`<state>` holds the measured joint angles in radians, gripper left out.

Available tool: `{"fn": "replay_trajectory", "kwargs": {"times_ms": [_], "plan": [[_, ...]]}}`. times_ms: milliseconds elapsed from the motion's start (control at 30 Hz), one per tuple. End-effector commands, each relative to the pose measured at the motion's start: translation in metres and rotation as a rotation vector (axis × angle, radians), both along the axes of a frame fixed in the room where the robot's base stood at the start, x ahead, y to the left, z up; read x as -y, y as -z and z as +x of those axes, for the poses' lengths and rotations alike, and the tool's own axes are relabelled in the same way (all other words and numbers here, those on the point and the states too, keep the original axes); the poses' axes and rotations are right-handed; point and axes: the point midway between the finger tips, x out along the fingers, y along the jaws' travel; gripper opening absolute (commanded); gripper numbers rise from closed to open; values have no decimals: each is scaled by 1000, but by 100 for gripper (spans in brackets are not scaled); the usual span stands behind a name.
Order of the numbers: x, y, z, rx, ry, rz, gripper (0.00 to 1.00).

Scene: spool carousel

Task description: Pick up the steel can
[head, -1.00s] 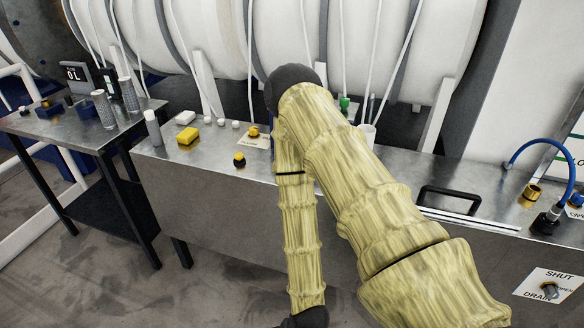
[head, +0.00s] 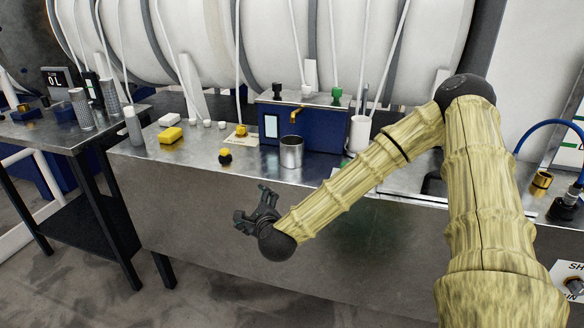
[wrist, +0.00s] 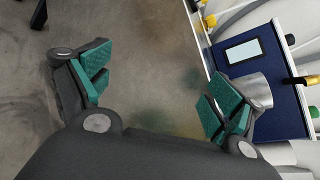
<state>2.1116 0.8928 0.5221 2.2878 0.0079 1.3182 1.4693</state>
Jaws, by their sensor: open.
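The steel can (head: 291,152) stands upright on the metal counter in the head view, in front of a blue box with a brass tap. In the wrist view the can (wrist: 257,90) shows at the right, partly hidden behind one finger. My gripper (head: 258,205) is in front of the counter's front face, to the lower left of the can and apart from it.
The blue dispenser box (head: 330,132) stands behind the can, its brass tap (head: 294,115) near the can's top. A white cup (head: 360,133) is to the right. A yellow-and-black knob (head: 225,155) and yellow block (head: 171,135) sit on the left. A side table (head: 50,137) stands further left.

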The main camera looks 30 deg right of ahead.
Motion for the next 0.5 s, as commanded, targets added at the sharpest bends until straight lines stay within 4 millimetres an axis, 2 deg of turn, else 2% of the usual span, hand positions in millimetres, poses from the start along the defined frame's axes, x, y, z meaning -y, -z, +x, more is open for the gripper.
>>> {"fn": "replay_trajectory", "kwargs": {"times_ms": [33,100,300,500], "plan": [[18,-6,7,59,62,69,93],[41,-24,13,140,142,170,93],[101,-67,18,352,323,416,93],[139,-93,14,485,419,559,93]]}}
